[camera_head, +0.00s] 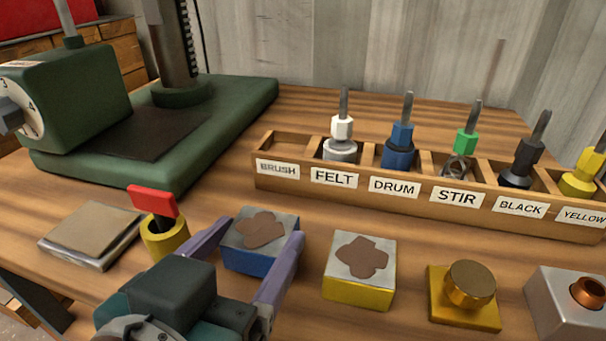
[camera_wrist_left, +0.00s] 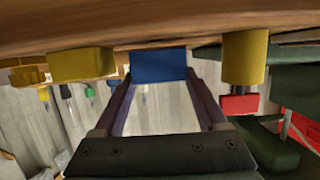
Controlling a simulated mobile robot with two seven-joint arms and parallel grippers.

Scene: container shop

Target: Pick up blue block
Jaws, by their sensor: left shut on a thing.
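The blue block (camera_head: 247,260) has a grey top with a brown patch and stands on the wooden bench in the head view. My left gripper (camera_head: 262,240) has its two purple fingers on either side of it, shut on it. In the left wrist view the blue block (camera_wrist_left: 158,66) sits between the fingertips of the left gripper (camera_wrist_left: 158,80), close against the bench surface. I cannot tell whether it is clear of the bench. My right gripper is in neither view.
A yellow block (camera_head: 358,290) with a similar top stands just right. A yellow cup with a red tab (camera_head: 165,235) and a grey plate (camera_head: 92,235) are left. A labelled wooden rack (camera_head: 290,183) holds several tools behind. A brass knob block (camera_head: 465,310) is further right.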

